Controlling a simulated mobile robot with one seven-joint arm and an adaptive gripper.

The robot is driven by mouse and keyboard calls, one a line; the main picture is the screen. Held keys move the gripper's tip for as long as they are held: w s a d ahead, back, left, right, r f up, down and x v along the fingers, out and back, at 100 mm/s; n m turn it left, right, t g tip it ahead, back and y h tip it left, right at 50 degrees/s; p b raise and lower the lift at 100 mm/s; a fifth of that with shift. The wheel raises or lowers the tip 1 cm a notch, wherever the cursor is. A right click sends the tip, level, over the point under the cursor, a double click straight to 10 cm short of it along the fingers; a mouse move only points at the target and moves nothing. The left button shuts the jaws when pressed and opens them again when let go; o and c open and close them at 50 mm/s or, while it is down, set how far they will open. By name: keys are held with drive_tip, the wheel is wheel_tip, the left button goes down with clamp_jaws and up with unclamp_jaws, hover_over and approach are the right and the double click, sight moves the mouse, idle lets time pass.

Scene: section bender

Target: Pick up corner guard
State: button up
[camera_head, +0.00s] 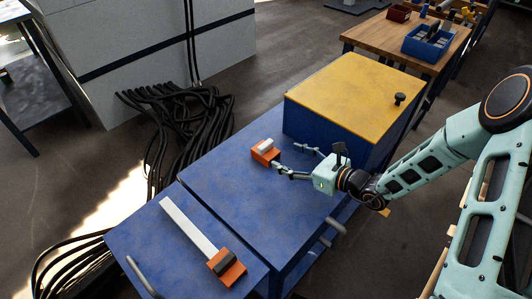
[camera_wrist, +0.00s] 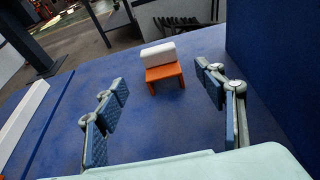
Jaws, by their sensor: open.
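A small orange bracket-like piece with a white block on top (camera_head: 264,153), which looks like the corner guard, stands on the blue machine top (camera_head: 225,190). In the wrist view, the corner guard (camera_wrist: 163,74) is ahead, roughly centred between my fingers, with its orange legs on the blue surface. My gripper (camera_head: 287,157) is open and empty, low over the blue top, pointing left at the piece. In the wrist view, my gripper (camera_wrist: 160,82) has one finger on each side, with the piece beyond or near the tips; I see no contact.
A blue box with a yellow lid (camera_head: 355,85) rises close behind my gripper. A long white bar with an orange end block (camera_head: 190,228) lies on the front blue panel. Black cables (camera_head: 180,125) pile up beyond the left edge. The blue top between is clear.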

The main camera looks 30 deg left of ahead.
sight(268, 149)
drive_tip(key=b+x, duration=0.2)
drive_tip(key=x, duration=0.7)
drive_tip(key=shift+a, duration=0.2)
drive_tip(key=shift+w+a, duration=0.2)
drive_tip(key=shift+a, duration=0.3)
drive_tip(key=c, duration=1.2)
